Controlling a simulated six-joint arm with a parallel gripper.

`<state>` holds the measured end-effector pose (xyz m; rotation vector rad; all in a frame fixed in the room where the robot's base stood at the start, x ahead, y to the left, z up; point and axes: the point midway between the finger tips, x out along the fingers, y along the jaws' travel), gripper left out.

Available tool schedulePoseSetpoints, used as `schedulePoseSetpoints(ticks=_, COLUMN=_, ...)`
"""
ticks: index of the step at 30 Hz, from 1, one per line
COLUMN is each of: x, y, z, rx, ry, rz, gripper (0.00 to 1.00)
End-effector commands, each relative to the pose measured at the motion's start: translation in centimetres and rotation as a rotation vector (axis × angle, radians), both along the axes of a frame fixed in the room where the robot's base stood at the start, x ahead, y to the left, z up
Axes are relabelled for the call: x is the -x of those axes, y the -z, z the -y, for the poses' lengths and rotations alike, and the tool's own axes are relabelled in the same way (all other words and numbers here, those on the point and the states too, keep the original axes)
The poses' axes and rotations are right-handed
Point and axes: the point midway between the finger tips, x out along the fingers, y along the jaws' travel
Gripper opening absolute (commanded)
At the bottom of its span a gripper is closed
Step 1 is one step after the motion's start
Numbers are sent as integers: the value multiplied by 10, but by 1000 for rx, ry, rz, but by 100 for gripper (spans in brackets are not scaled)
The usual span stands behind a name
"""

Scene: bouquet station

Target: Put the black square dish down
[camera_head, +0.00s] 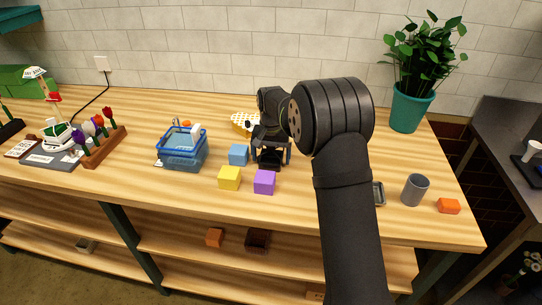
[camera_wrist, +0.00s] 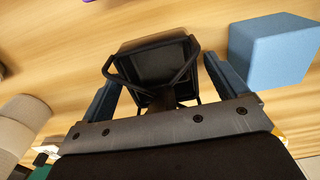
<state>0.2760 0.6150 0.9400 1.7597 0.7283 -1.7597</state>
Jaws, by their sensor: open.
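The black square dish (camera_wrist: 155,62) lies between the two fingers of my gripper in the wrist view. In the head view the dish (camera_head: 270,162) shows as a dark patch low between the fingers, at the tabletop. My gripper (camera_head: 271,156) points down over it and is open, with a finger on either side. In the wrist view my gripper (camera_wrist: 160,78) shows gaps between its fingers and the dish. The near part of the dish is hidden by my gripper.
A blue cube (camera_head: 238,154) is close on the left, with a yellow cube (camera_head: 229,178) and a purple cube (camera_head: 264,182) in front. A blue basket (camera_head: 183,160) stands further left. A grey cup (camera_head: 415,190) and orange block (camera_head: 448,206) are at right.

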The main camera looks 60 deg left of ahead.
Motion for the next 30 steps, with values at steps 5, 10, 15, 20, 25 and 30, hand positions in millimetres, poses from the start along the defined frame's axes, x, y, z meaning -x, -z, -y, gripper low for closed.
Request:
schedulePoseSetpoints(ticks=5, x=0, y=-23, z=-1, rx=-5, ry=0, rz=2, gripper=91)
schedulePoseSetpoints(ticks=10, x=0, y=-60, z=-1, rx=-5, ry=0, rz=2, gripper=91)
schedulePoseSetpoints(ticks=15, x=0, y=-94, z=-1, rx=-4, ry=0, rz=1, gripper=91)
schedulePoseSetpoints(ticks=20, x=0, y=-114, z=-1, rx=-2, ry=-1, rz=1, gripper=91)
schedulePoseSetpoints(ticks=25, x=0, y=-122, z=0, rx=0, ry=0, rz=0, gripper=91)
schedulePoseSetpoints(ticks=30, x=0, y=-122, z=0, rx=0, ry=0, rz=0, gripper=91)
